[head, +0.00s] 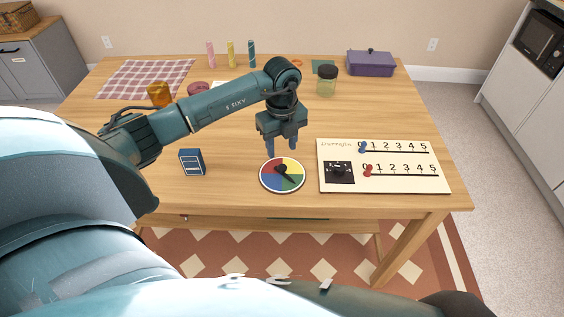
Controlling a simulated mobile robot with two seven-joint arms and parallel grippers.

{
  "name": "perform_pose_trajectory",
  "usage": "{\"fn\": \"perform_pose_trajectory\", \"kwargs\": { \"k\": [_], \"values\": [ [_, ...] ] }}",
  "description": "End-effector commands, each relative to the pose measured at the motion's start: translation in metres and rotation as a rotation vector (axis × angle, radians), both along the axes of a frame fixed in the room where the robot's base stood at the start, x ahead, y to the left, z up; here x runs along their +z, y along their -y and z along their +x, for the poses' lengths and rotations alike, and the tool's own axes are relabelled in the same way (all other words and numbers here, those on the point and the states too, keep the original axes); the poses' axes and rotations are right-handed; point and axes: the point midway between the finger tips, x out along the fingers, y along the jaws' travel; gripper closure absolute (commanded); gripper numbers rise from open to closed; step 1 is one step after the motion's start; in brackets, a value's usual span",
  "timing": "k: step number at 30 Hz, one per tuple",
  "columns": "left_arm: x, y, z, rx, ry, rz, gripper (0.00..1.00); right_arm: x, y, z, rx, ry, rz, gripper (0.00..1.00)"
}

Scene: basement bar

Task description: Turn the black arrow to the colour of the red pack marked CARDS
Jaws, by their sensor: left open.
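The spinner disc (264,184) lies flat near the table's front edge, with coloured wedges and a pale rim. The black arrow (285,173) sits at its middle; its longer end seems to point to the lower right. My left gripper (283,149) is open and empty, fingers pointing down, just above and behind the disc's far edge, apart from the arrow. A small dark blue pack (191,162) with pale markings stands upright left of the disc; its lettering is too small to read. I see no red pack. My right gripper is not in view.
A cream score board (412,180) with blue and red pegs lies right of the disc. A glass jar (327,81), an amber cup (159,95), a purple box (371,64) and a checked cloth (146,78) stand or lie farther back. The table between pack and disc is clear.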

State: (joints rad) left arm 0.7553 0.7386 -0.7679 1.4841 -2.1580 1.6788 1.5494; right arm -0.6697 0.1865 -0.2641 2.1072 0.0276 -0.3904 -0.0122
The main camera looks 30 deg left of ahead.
Motion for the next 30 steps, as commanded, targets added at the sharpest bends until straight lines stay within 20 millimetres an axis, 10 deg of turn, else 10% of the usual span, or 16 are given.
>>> {"fn": "perform_pose_trajectory", "kwargs": {
  "k": [12,23,30],
  "values": [
    [-0.067,0.001,0.0,-0.001,0.0,-0.002,0.55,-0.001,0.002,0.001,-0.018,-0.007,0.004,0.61],
    [-0.072,0.001,0.0,-0.002,0.001,-0.002,0.55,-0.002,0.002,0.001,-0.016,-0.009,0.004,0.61],
    [-0.072,0.001,0.0,-0.002,0.001,-0.003,0.73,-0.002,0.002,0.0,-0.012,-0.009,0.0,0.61]
  ]
}}
